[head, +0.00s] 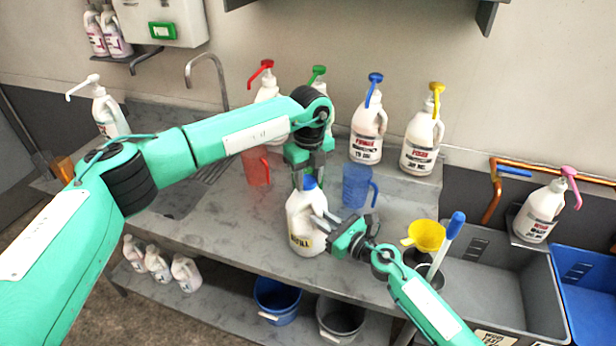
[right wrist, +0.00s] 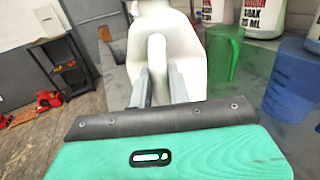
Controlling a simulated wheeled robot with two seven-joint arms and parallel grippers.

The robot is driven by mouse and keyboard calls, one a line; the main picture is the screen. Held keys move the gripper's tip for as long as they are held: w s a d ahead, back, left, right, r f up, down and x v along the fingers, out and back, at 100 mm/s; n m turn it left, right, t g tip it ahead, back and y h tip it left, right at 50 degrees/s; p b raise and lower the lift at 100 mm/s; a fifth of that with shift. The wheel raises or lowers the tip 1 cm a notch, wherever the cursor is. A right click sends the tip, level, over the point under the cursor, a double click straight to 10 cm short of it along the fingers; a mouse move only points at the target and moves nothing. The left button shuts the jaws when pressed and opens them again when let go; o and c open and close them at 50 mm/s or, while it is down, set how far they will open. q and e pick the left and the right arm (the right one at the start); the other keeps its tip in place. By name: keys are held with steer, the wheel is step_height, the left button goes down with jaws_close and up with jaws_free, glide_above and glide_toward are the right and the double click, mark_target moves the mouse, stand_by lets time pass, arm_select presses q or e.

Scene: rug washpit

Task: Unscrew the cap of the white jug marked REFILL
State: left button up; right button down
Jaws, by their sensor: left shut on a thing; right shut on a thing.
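The white jug (head: 304,222) with a yellow and black REFILL label stands upright on the grey counter (head: 240,240). Its blue cap (head: 309,183) shows at the top. My left gripper (head: 308,179) comes down from above and is shut on the cap, which its fingers partly hide. My right gripper (head: 328,222) comes from the right and is shut on the jug's handle. In the right wrist view the handle (right wrist: 157,55) sits between the two fingers; the cap is out of frame there.
A blue measuring jug (head: 357,187) stands just right of the jug, a red one (head: 256,168) behind left. A green one (right wrist: 222,52) shows in the wrist view. Pump bottles (head: 368,135) line the back. A yellow funnel (head: 426,235) is right, near a grey basin (head: 490,285).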

arm_select(q)
steer(key=n, duration=0.4)
steer(key=shift+s+d+n, duration=0.2)
steer(key=shift+d+n, duration=0.1)
steer(key=shift+s+d+n, duration=0.1)
steer(key=shift+d+n, duration=0.1)
steer(key=shift+n, duration=1.1)
steer(key=o, duration=1.1)
steer(key=shift+w+a, duration=0.1)
steer(key=shift+w, duration=0.1)
